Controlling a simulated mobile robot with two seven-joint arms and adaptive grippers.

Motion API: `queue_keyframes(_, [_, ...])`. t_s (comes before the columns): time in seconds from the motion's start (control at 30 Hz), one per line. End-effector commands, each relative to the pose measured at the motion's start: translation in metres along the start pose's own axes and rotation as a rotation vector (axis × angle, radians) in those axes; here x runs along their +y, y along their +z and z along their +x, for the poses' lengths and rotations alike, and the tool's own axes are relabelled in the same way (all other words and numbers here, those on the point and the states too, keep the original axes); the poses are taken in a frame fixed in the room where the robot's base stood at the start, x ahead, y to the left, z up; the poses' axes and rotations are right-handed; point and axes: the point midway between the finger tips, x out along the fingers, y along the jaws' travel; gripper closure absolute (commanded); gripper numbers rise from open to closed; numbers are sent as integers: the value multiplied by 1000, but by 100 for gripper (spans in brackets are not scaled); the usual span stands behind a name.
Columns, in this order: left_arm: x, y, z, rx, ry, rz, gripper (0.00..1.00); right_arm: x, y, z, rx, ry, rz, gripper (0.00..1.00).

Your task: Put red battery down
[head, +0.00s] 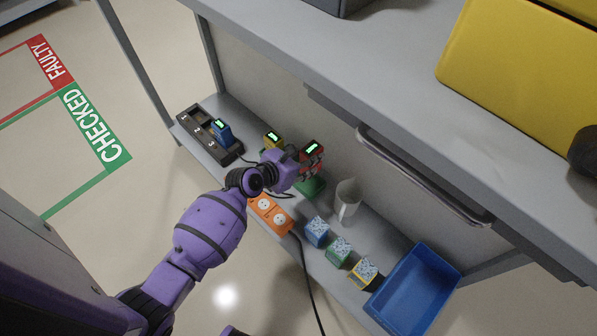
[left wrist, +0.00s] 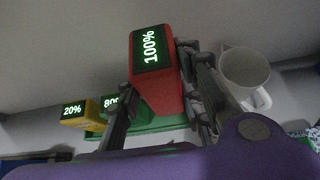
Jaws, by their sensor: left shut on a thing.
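The red battery (head: 313,147) has a lit display that reads 100% in the left wrist view (left wrist: 166,90). My left gripper (head: 303,163) is shut on it, with a finger on each side in the left wrist view (left wrist: 157,103). The battery is over or at a green tray (head: 316,188) on the low shelf; I cannot tell whether its base touches. A yellow battery (left wrist: 76,113) reading 20% and a green battery (left wrist: 128,103), its display partly hidden by a finger, stand to the left. My right gripper is not in view.
A dark charger rack (head: 190,124) holds a blue battery (head: 222,133) at the shelf's left. An orange socket strip (head: 269,213), a pitcher (head: 347,198), several patterned boxes (head: 339,250) and a blue bin (head: 418,288) share the shelf. The grey worktop (head: 390,60) with its handle overhangs.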

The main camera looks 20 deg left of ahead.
Motion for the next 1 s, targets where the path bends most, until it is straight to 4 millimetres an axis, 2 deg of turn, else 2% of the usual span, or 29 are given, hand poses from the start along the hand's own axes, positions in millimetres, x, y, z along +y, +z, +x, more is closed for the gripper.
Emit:
queue_keyframes(0.17, [3, -14, 15, -7, 11, -5, 100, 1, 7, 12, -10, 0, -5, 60])
queue_keyframes(0.47, [3, -58, 41, -7, 10, -4, 100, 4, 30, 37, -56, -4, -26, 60])
queue_keyframes(0.63, [3, -68, 48, -8, 11, -4, 100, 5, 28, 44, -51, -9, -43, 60])
queue_keyframes(0.83, [3, -90, 61, -8, 10, -4, 100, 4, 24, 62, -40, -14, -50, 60])
queue_keyframes(1.0, [3, -90, 61, -11, 11, -5, 100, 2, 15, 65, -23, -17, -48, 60])
